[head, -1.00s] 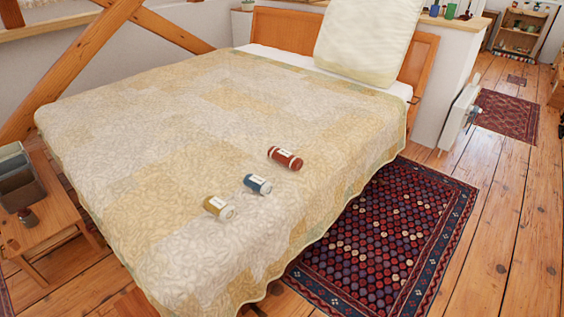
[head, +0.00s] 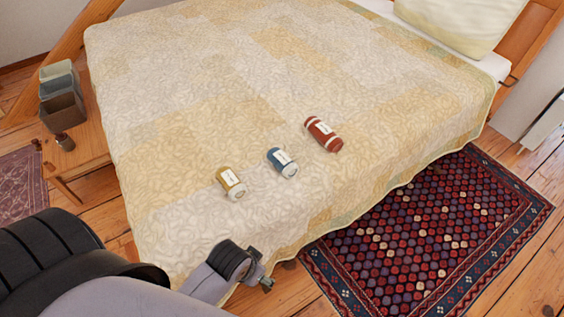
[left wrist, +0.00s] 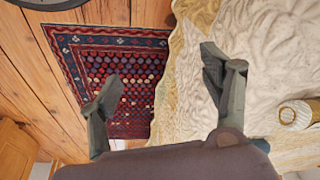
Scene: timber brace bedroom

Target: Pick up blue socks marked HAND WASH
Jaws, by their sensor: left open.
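The blue rolled socks (head: 282,163) with a white label lie on the bed quilt, between mustard-yellow rolled socks (head: 231,183) and dark red rolled socks (head: 323,134). The writing on the labels is too small to read. My left gripper (head: 265,277) is at the bed's front edge, below and apart from the socks. In the left wrist view my left gripper (left wrist: 165,85) is open and empty, over the edge of the quilt and the rug. The yellow socks (left wrist: 298,115) show in part at the right of that view. My right gripper is not in view.
The bed quilt (head: 215,90) is clear around the socks. A patterned rug (head: 430,240) lies on the plank floor to the right. A pillow (head: 465,22) lies at the headboard.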

